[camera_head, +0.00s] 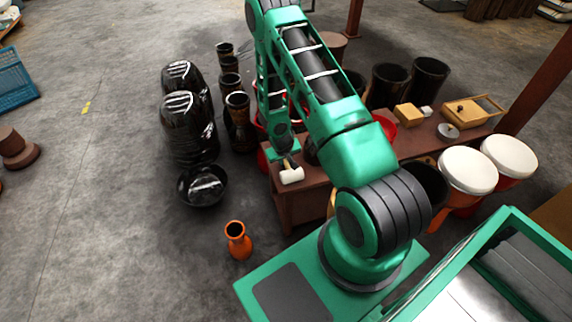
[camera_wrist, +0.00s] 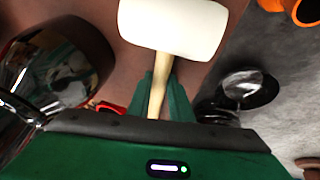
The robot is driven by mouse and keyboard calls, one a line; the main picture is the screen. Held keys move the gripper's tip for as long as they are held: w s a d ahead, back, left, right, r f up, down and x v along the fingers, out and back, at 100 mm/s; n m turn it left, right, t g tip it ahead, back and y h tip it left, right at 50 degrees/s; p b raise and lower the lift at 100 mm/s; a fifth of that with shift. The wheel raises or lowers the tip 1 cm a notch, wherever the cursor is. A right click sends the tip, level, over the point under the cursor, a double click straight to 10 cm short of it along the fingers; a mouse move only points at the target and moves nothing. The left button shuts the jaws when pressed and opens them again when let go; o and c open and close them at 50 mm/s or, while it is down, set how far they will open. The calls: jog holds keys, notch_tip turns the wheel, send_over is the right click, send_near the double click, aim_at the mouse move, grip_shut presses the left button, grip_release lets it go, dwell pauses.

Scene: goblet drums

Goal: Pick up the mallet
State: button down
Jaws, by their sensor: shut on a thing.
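The mallet has a white head (camera_head: 291,175) and a pale wooden handle. In the head view it is at the left end of the brown table (camera_head: 300,208), just below my gripper (camera_head: 284,155). In the wrist view the white head (camera_wrist: 172,27) fills the top middle, and the handle (camera_wrist: 160,78) runs down between the green fingers of my gripper (camera_wrist: 162,98). My gripper is shut on the handle. The lower end of the handle is hidden by the gripper body. I cannot tell whether the mallet touches the table.
A dark shiny bowl-like drum (camera_wrist: 55,65) is close on the left in the wrist view. An orange vase (camera_head: 238,242) and a black bowl (camera_head: 203,186) stand on the floor. White-topped drums (camera_head: 468,169) stand right of the table. Wooden boxes (camera_head: 408,115) are on its far part.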

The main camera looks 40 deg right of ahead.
aim_at(284, 160)
notch_tip(284, 160, up, 4)
jog(key=shift+w+a+r, duration=0.1)
jog(key=shift+a+r, duration=0.05)
jog(key=shift+r, duration=0.1)
jog(key=w+a+r, duration=0.2)
jog(key=a+r, duration=0.4)
jog(key=a, duration=0.5)
jog(key=shift+w+r, duration=0.25)
jog(key=s+a+r+n, duration=0.1)
jog(key=s+a+r, duration=0.1)
jog(key=r, duration=0.4)
jog(key=s+a+r+n, duration=0.1)
jog(key=a+r, duration=0.1)
jog(key=r, duration=0.5)
jog(key=shift+s+a+t+y, duration=0.2)
jog(key=shift+s+t+y, duration=0.1)
jog(key=shift+s+y, duration=0.1)
